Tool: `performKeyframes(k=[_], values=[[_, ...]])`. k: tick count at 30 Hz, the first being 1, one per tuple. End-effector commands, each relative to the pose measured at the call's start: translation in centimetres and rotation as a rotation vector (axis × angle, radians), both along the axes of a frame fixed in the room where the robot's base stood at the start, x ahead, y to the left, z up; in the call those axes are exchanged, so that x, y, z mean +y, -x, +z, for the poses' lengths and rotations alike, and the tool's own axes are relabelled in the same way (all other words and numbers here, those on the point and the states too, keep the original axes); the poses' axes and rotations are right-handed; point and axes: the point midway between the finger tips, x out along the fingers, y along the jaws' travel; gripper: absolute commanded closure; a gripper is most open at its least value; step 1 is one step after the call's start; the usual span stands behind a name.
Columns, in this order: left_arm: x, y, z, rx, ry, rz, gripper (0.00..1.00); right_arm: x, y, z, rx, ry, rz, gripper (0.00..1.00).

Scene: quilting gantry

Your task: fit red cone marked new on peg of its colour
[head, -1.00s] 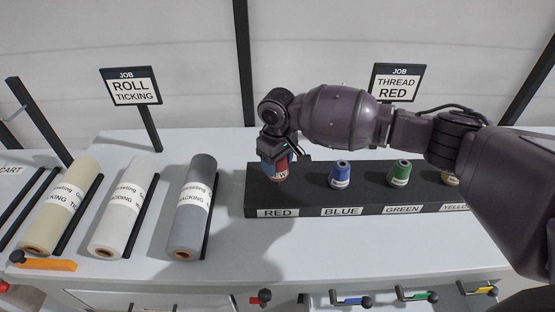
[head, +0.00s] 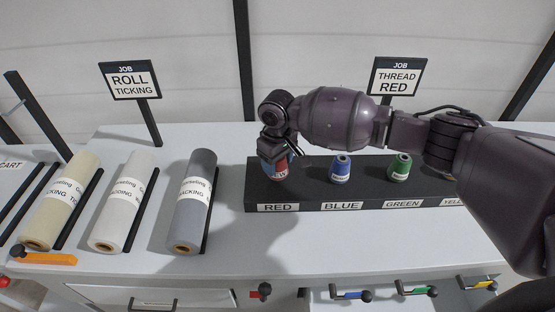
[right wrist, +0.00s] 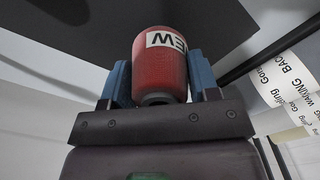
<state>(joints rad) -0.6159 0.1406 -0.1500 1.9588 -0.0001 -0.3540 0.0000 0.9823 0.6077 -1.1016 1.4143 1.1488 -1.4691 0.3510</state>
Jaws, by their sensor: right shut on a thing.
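My right gripper (head: 281,156) is shut on a red cone (head: 281,173) over the RED end of the dark peg rack (head: 310,193). In the right wrist view the red cone (right wrist: 160,70) stands between the two blue fingers (right wrist: 205,80), its white label showing "EW". The gripper hides the cone's top in the head view. The red peg is not visible, and I cannot tell whether the cone is around it or just above it. My left gripper is out of view.
A blue cone (head: 341,169) and a green cone (head: 400,168) stand on the rack to the right. My arm partly covers the YELLOW end. Cream, white and grey rolls (head: 192,205) lie to the left. Behind stands a sign (head: 398,77) reading THREAD RED.

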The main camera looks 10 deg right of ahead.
Motion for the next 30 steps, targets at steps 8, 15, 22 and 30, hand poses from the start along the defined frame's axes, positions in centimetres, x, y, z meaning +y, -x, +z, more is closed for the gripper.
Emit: performKeyframes(k=[8, 15, 22, 30], values=[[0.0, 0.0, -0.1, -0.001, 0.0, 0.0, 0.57, 0.0, 0.0, -0.6, 0.0, 0.0, 0.0, 0.7], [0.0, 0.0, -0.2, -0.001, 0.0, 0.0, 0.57, 0.0, 0.0, -1.1, 0.0, 0.0, 0.0, 0.7], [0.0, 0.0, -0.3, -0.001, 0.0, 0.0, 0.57, 0.0, 0.0, -1.6, 0.0, 0.001, 0.0, 0.7], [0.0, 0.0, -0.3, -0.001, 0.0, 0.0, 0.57, 0.0, 0.0, -1.7, -0.001, 0.001, 0.0, 0.19]])
